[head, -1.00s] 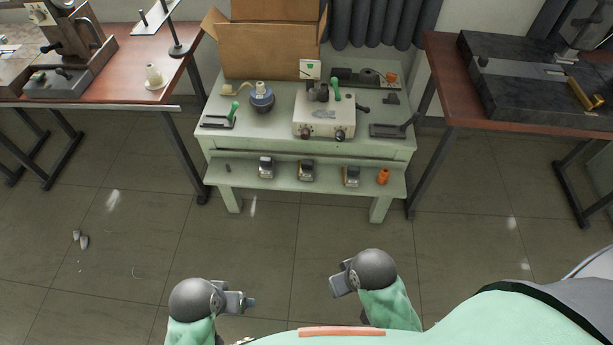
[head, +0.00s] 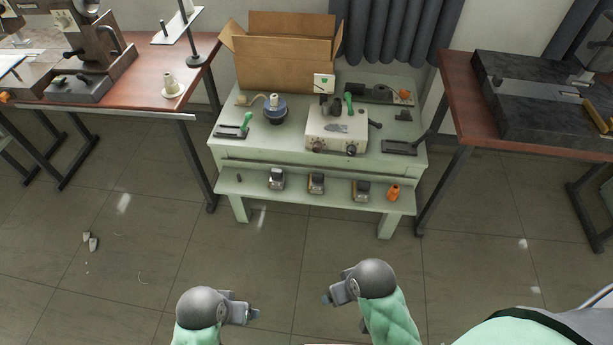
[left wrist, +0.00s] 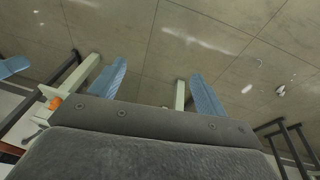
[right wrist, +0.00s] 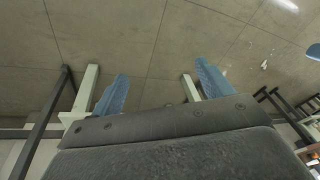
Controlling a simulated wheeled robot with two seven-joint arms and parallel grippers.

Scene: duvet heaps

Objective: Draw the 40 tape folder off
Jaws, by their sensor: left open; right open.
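Three small metal-and-dark devices stand in a row on the low front shelf of the pale green table: a left one (head: 276,180), a middle one (head: 316,184) and a right one (head: 361,190). They look alike and no number is readable, so I cannot tell which is the 40 tape folder. My left gripper (head: 254,313) and right gripper (head: 328,298) are over the floor in front of the table, well short of the shelf. Both are empty, with blue fingers apart in the left wrist view (left wrist: 157,85) and right wrist view (right wrist: 160,87).
An orange spool-like piece (head: 393,192) stands at the shelf's right end. Brown tables stand left (head: 140,98) and right (head: 462,110).

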